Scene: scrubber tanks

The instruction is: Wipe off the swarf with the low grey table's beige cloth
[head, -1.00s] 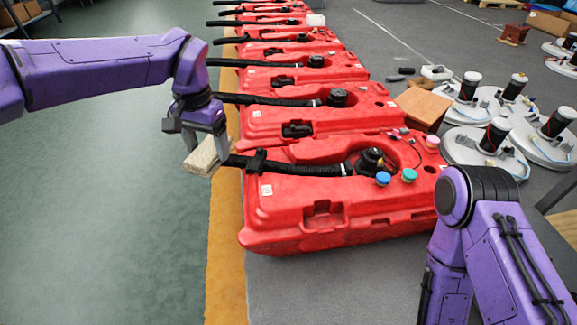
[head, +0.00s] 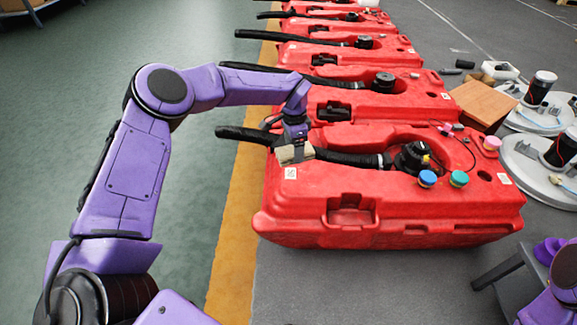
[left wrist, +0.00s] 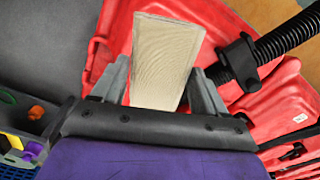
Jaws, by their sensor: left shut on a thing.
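My left gripper (head: 295,140) is shut on the beige cloth (head: 293,155), above the left end of the nearest red tank (head: 390,215), beside its black hose. In the left wrist view the cloth (left wrist: 165,55) is a flat folded pad standing out between the two fingers (left wrist: 160,92), with the red tank (left wrist: 240,60) behind it. I cannot tell whether the cloth touches the tank. I cannot make out any swarf; the cloth and gripper hide the surface beneath. The low grey table (head: 510,285) is partly in view at the lower right. My right gripper is out of view.
More red tanks with black hoses stand in a row behind. A brown box (head: 484,103) and white round scrubber parts (head: 540,165) lie to the right. Green floor is clear at left.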

